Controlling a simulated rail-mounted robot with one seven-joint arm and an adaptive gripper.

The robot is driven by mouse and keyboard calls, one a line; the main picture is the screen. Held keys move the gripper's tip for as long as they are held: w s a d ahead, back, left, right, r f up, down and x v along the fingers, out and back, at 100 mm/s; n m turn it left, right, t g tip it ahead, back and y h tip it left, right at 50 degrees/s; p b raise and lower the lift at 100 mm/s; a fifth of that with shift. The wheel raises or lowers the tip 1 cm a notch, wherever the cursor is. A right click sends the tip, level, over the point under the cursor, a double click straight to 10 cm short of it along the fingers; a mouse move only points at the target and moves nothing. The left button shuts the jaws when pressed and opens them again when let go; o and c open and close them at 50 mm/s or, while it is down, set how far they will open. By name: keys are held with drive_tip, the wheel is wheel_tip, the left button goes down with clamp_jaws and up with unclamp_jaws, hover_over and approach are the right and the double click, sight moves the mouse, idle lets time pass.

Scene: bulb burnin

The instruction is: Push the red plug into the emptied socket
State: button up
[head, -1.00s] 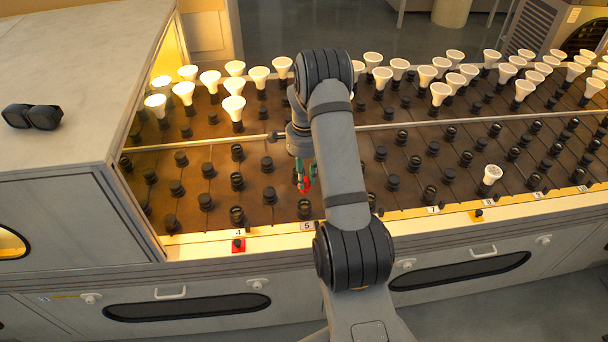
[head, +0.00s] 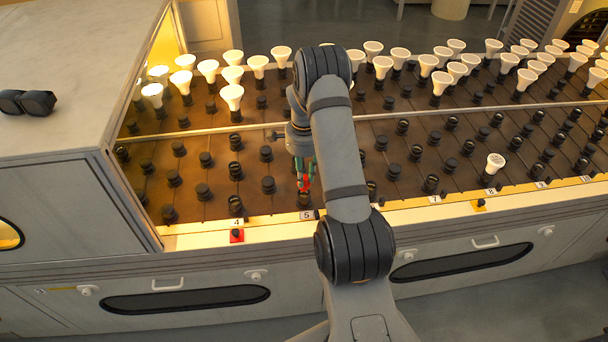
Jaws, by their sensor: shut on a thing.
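My gripper (head: 303,174), with green and red parts at its fingers, points down over the front row of the rack, just left of my forearm. It is shut on the red plug (head: 304,184), which is small and partly hidden by the fingers. A black socket (head: 304,201) shows directly below the plug, behind the label 5. The plug overlaps the socket's top edge in the picture; I cannot tell whether they touch or whether the plug is inside.
Black sockets and caps fill the brown rack (head: 218,210) around my gripper. White bulbs (head: 232,97) stand in the back rows, and one bulb (head: 494,163) stands at the front right. A thin rail (head: 200,131) crosses the rack.

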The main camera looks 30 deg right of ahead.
drive_tip(key=shift+f+b, duration=1.85)
drive_tip(key=shift+f, duration=0.15)
drive_tip(key=o, duration=1.1)
drive_tip(key=shift+r, duration=0.1)
wheel_tip(320, 180, up, 12)
